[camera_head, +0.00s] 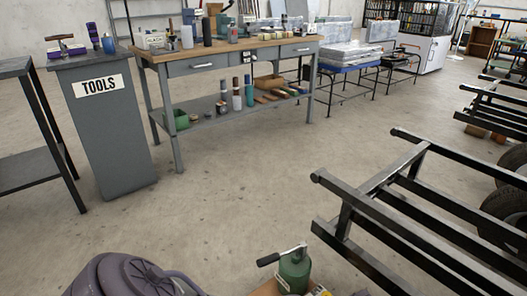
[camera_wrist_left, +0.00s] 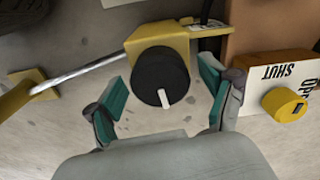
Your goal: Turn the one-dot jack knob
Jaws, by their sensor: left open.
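In the left wrist view, a round black knob (camera_wrist_left: 160,75) with a white pointer mark sits on a yellow block (camera_wrist_left: 150,38). My left gripper (camera_wrist_left: 164,84) is open, with its teal-padded fingers on either side of the black knob; whether either pad touches it is not clear. A yellow knob (camera_wrist_left: 285,105) sits to the right by a white plate (camera_wrist_left: 270,75) marked SHUT. In the head view, a green jack (camera_head: 293,272) with a lever stands at the bottom edge.
A black metal frame (camera_head: 375,205) stands right of the jack, with tyres (camera_head: 505,210) at the far right. A metal rod (camera_wrist_left: 85,75) runs left from the yellow block. A workbench (camera_head: 225,50) and a TOOLS cabinet (camera_head: 110,140) stand at the back left. The middle floor is clear.

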